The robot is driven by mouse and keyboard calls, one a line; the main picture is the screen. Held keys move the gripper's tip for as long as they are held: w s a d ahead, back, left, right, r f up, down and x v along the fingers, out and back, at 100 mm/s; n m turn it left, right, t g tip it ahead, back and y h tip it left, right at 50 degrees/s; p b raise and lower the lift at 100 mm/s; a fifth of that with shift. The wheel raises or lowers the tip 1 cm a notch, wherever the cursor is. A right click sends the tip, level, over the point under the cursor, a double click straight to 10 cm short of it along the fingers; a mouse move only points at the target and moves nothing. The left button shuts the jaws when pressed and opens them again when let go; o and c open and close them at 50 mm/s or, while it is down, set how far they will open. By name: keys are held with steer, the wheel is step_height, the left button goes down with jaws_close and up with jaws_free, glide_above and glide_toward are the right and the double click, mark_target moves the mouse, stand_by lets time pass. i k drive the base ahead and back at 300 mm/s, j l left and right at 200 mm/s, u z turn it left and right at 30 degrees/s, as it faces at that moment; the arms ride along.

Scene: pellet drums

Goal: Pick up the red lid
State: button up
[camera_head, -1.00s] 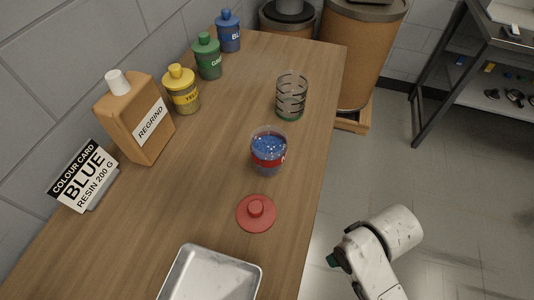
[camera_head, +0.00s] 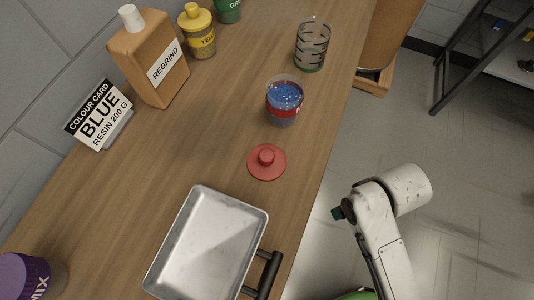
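The red lid (camera_head: 266,162) lies flat on the wooden bench, knob up. It sits between the clear jar of blue pellets (camera_head: 284,101) and the metal tray. The jar has a red band and stands open, with pellets near its top. My arm (camera_head: 385,215) is to the right of the bench, over the floor, apart from the lid. The gripper's fingers do not show in this view.
The metal tray (camera_head: 262,212) with a dark handle (camera_head: 265,272) lies nearer than the lid. A striped clear beaker (camera_head: 312,46) stands behind the jar. Regrind bottle (camera_head: 150,60), yellow jar (camera_head: 198,32), colour card (camera_head: 98,115) and purple-capped jar (camera_head: 24,276) line the left.

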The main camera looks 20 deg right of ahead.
mark_target(266, 162)
steer(key=i+l, duration=0.15)
steer(key=l, duration=0.35)
steer(key=i+l+u, duration=0.1)
steer(key=l, duration=0.35)
steer(key=i+l+u, duration=0.1)
steer(key=l, duration=0.4)
steer(key=i+l, duration=0.1)
steer(key=l, duration=0.4)
steer(key=i+l+u, duration=0.1)
steer(key=l, duration=0.4)
steer(key=l+u, duration=0.1)
steer(key=u, duration=2.15)
